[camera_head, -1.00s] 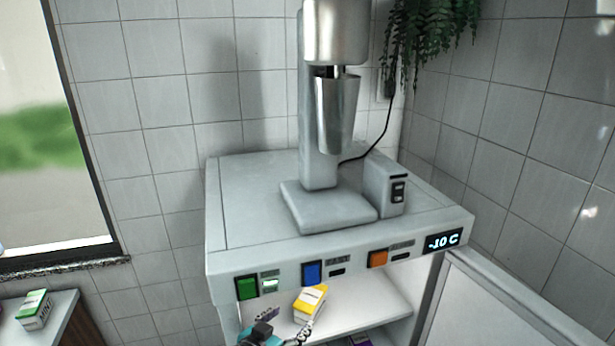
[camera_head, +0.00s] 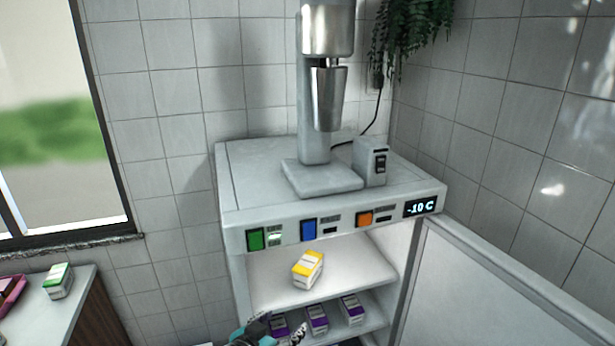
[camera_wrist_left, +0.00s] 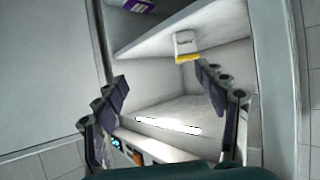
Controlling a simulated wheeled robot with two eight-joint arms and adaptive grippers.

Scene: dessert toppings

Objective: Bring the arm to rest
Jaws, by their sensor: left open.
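My left gripper (camera_head: 272,332) shows at the bottom edge of the head view, in front of the lower part of the open fridge (camera_head: 238,218). In the left wrist view its two fingers (camera_wrist_left: 165,98) are spread wide with nothing between them. A yellow and white carton (camera_head: 308,269) stands on the upper shelf, above and apart from the gripper. It also shows in the left wrist view (camera_wrist_left: 186,46), beyond the fingers. My right gripper is not in view.
Several purple and white cartons (camera_head: 317,318) stand on the lower shelf. The open fridge door (camera_head: 500,290) is at the right. A mixer (camera_head: 322,95) stands on top. A green and white carton (camera_head: 58,281) sits on the left counter (camera_head: 78,305).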

